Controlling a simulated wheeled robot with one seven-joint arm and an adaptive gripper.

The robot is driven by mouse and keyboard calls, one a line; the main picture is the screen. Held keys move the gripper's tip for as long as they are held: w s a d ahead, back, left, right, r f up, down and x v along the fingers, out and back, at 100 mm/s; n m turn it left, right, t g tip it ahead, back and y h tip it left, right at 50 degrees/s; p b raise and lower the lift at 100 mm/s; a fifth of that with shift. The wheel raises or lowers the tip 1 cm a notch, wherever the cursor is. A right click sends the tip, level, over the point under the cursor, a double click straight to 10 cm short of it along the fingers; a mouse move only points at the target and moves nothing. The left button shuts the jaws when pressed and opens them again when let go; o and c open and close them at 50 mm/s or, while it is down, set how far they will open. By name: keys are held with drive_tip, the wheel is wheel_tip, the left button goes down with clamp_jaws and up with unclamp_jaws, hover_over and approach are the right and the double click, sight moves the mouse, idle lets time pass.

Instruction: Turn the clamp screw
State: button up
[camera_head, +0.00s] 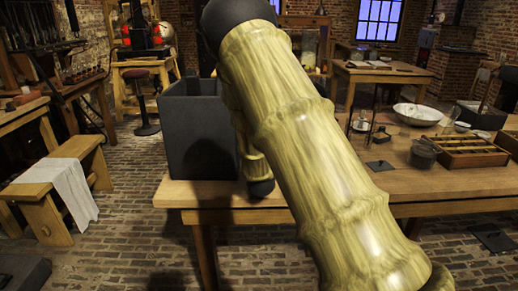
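I cannot make out the clamp screw in this view. A small dark stand with a thin upright rod (371,122) is on the wooden table (440,183), but I cannot tell whether it has a screw. A tall dark grey open box (196,140) stands at the table's left end, partly behind my arm. My own thick, bamboo-patterned arm crosses the middle of the view and hides much of the table. My gripper does not show.
On the table's right are a white bowl (418,115), a small dark pot (424,153), a compartmented wooden tray (468,160) and a flat dark plate (379,166). A wooden bench with a white cloth (52,178) stands left. Brick floor between is open.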

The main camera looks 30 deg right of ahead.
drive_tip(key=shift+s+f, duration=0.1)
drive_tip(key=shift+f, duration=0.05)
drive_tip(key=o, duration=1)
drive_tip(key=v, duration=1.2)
